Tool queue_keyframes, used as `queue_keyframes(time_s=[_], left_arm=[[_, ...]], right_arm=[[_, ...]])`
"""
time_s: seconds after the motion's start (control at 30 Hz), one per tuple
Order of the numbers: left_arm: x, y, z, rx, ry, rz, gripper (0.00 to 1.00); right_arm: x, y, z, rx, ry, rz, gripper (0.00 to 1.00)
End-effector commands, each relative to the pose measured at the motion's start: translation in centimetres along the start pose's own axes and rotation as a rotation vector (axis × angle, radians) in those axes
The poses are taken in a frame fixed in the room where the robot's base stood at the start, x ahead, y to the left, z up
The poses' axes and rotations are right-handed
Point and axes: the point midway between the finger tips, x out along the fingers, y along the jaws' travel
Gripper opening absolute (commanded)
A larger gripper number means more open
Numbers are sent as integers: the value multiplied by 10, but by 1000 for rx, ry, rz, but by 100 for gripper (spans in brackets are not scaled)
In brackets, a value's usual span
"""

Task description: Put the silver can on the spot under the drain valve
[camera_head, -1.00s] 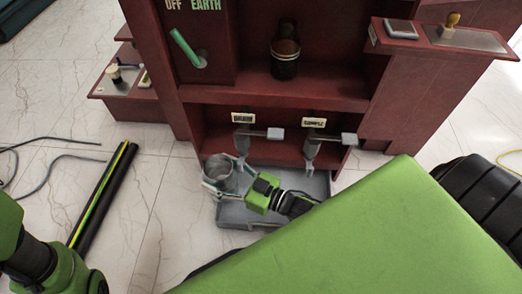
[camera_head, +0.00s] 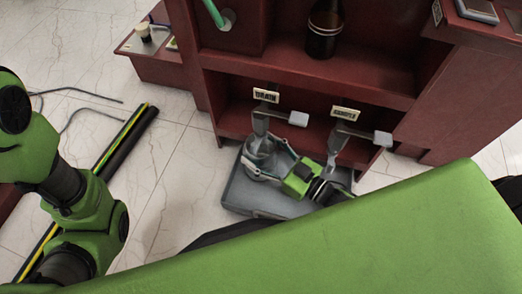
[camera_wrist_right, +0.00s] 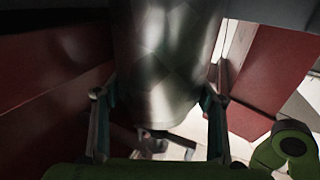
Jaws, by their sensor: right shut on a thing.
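The silver can (camera_head: 257,148) is upright, held under the drain valve (camera_head: 262,122) with the "DRAIN" label above it. My right gripper (camera_head: 271,160) is shut around its side, reaching in from the lower right. In the right wrist view the can (camera_wrist_right: 165,60) stands between the two fingers of the gripper (camera_wrist_right: 157,97). The grey tray (camera_head: 245,198) lies below; the can's base is partly hidden by the gripper, so I cannot tell whether it touches the tray. My left arm shows at the left, but its gripper is out of view.
The sample valve (camera_head: 338,140) hangs just right of the drain valve, close to my right wrist. A red cabinet shelf (camera_head: 320,88) with a dark bottle (camera_head: 324,28) is above. A black tube with a yellow-green stripe (camera_head: 110,155) lies on the floor left.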

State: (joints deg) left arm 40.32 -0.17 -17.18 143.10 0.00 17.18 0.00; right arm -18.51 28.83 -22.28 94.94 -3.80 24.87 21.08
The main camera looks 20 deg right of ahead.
Motion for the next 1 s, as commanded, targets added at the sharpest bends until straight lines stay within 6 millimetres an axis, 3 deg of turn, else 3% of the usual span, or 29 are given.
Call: queue_keyframes(time_s=[0.67,0.7,0.77,1.0], left_arm=[[-3,1,-3,1,1,4,25],[-3,1,-3,1,1,4,25],[-3,1,-3,1,1,4,25],[-4,1,-3,1,1,4,25]], right_arm=[[1,0,9,0,4,-1,36],[0,0,10,0,1,0,66],[0,0,10,0,1,0,80],[0,0,10,0,1,0,80]])
